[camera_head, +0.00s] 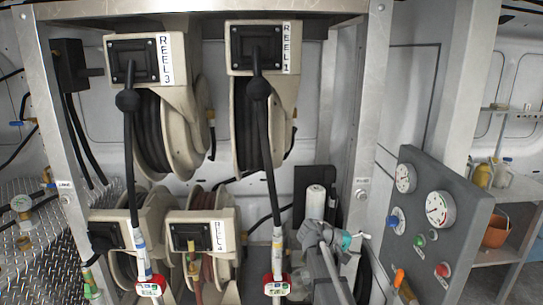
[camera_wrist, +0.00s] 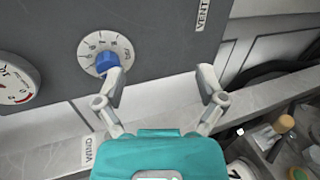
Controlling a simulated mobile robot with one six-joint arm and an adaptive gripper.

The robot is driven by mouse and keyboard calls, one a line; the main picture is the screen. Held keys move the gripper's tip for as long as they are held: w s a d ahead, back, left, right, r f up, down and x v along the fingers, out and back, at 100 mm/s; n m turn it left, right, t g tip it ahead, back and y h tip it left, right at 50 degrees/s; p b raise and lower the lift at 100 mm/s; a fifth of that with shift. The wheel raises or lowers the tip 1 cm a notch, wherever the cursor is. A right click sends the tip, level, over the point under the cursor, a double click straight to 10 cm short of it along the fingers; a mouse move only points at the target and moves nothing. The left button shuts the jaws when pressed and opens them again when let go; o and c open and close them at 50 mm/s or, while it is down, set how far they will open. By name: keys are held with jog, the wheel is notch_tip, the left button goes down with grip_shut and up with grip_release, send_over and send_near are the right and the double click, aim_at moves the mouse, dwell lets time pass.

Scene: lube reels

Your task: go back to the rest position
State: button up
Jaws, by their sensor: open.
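My gripper (camera_wrist: 161,76) is open and empty in the wrist view, with its two fingers spread. Its left finger overlaps the edge of a blue knob (camera_wrist: 105,63) on a round dial of the grey panel (camera_wrist: 152,30); whether they touch I cannot tell. In the head view, my gripper (camera_head: 364,236) is at the lower centre right, just left of the grey panel (camera_head: 415,170) and its blue knob (camera_head: 394,221). My arm comes up from the bottom edge.
Reel 3 (camera_head: 185,100) and reel 1 (camera_head: 280,95) hang at the upper left and centre, with black hoses hanging down. Reel 4 (camera_head: 202,232) is below. A metal post (camera_head: 365,110) stands behind my gripper. Shelves (camera_head: 520,190) with an orange bucket (camera_head: 496,232) are at the right.

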jog(key=s+a+f+y+p, duration=0.1)
jog(key=s+a+f+y, duration=0.2)
jog(key=s, duration=0.3)
jog(key=s+a+f+y+p, duration=0.1)
jog(key=s+a+f+y, duration=0.1)
jog(key=s+a+y, duration=0.3)
jog(key=s+a+f+m+y+p, duration=0.1)
jog(key=s+a+f+y, duration=0.2)
jog(key=s, duration=0.6)
jog(key=shift+a+f+y+p, duration=0.35)
jog(key=shift+a+y, duration=0.75)
jog(key=shift+y, duration=0.5)
